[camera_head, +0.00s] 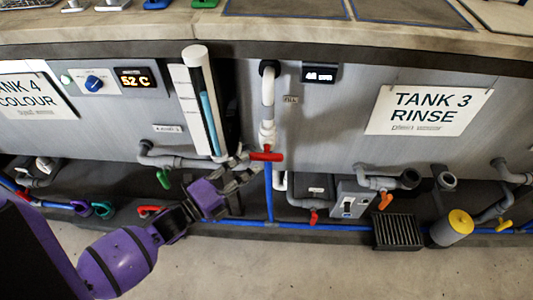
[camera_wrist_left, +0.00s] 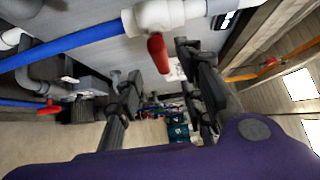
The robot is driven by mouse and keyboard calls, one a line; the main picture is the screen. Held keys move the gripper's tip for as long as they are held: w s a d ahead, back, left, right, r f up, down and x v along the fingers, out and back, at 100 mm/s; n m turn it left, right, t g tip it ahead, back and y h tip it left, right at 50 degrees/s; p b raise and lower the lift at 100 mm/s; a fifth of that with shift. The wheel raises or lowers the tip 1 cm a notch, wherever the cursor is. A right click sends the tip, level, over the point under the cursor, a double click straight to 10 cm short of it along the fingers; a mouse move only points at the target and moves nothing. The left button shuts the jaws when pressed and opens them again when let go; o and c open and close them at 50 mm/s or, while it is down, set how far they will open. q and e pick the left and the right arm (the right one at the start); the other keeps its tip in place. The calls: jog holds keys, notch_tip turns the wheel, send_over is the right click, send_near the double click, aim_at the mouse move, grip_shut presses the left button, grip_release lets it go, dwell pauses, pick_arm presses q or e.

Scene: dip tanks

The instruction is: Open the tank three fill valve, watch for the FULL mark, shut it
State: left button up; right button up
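The tank three fill valve (camera_head: 266,156) has a red lever lying crosswise to its pipe, beside a small FILL label (camera_head: 291,99). A white pipe (camera_head: 268,98) runs above it and a blue pipe (camera_head: 269,195) below. My left gripper (camera_head: 246,166) is at the left end of the lever. In the left wrist view, its fingers (camera_wrist_left: 162,82) are apart, with the red lever (camera_wrist_left: 157,53) between or just beyond the tips; contact is unclear. A sight tube (camera_head: 208,100) left of the valve shows a blue column partway up; its marks are unreadable. My right gripper is out of view.
The TANK 3 RINSE sign (camera_head: 429,110) hangs on the grey tank front. Below are a grey box (camera_head: 350,203), an orange lever (camera_head: 385,201), a black grate (camera_head: 397,232) and a yellow-topped cylinder (camera_head: 453,229). A small dark display (camera_head: 320,73) is upper right of the valve.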

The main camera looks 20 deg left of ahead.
aim_at(262, 160)
pick_arm(q)
jog(key=x, duration=0.7)
jog(key=shift+w+d, duration=0.1)
jog(key=shift+w, duration=0.15)
jog(key=shift+c, duration=0.5)
grip_shut()
